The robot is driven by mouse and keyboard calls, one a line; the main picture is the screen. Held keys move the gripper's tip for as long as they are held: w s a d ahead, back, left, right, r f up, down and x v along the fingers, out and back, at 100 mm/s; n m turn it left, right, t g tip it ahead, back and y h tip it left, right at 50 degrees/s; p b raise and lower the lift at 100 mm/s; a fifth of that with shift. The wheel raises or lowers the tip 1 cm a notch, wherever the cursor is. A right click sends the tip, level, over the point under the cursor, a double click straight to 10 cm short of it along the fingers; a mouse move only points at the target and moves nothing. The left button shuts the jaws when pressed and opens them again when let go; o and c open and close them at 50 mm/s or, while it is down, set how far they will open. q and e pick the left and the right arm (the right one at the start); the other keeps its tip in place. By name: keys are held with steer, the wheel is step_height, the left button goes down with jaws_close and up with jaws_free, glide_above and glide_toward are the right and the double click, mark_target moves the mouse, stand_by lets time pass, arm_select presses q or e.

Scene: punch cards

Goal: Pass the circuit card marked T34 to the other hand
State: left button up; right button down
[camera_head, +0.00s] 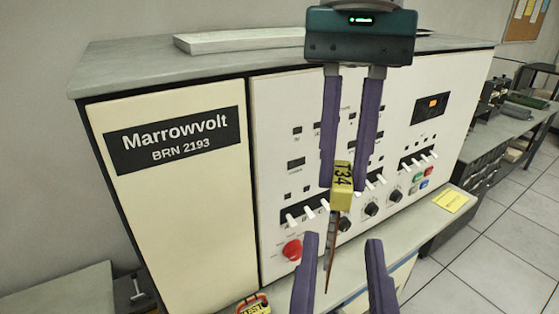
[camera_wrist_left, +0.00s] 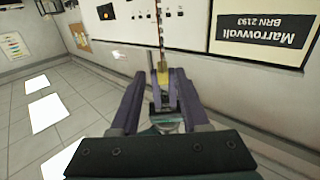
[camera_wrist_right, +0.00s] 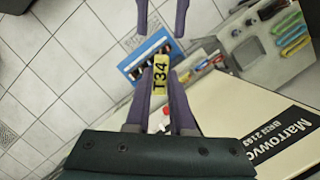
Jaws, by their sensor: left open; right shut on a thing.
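The T34 circuit card has a yellow block (camera_head: 342,185) marked T34 and a thin brown board seen nearly edge-on below it in the head view. My right gripper (camera_head: 341,183), the upper one, is shut on the yellow block, which also shows in the right wrist view (camera_wrist_right: 161,76). My left gripper (camera_head: 342,240), the lower one, is open, and its fingers stand apart on either side of the board in the head view. I cannot tell whether either finger touches it. The left wrist view shows the card's yellow block (camera_wrist_left: 162,76) beyond the left fingers.
A cream Marrowvolt cabinet (camera_head: 170,215) with switches and knobs stands behind the grippers. A red button (camera_head: 292,250) and a shelf (camera_head: 430,225) with a yellow note (camera_head: 450,200) are close by. Tiled floor (camera_head: 500,240) is clear at the right.

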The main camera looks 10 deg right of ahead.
mark_target(341, 204)
arm_select(q)
steer(key=x, duration=0.7)
steer(key=shift+w, duration=0.2)
steer(key=shift+c, duration=0.4)
jaws_close()
arm_select(e)
steer(key=c, duration=0.7)
jaws_free()
steer(key=shift+r, duration=0.1)
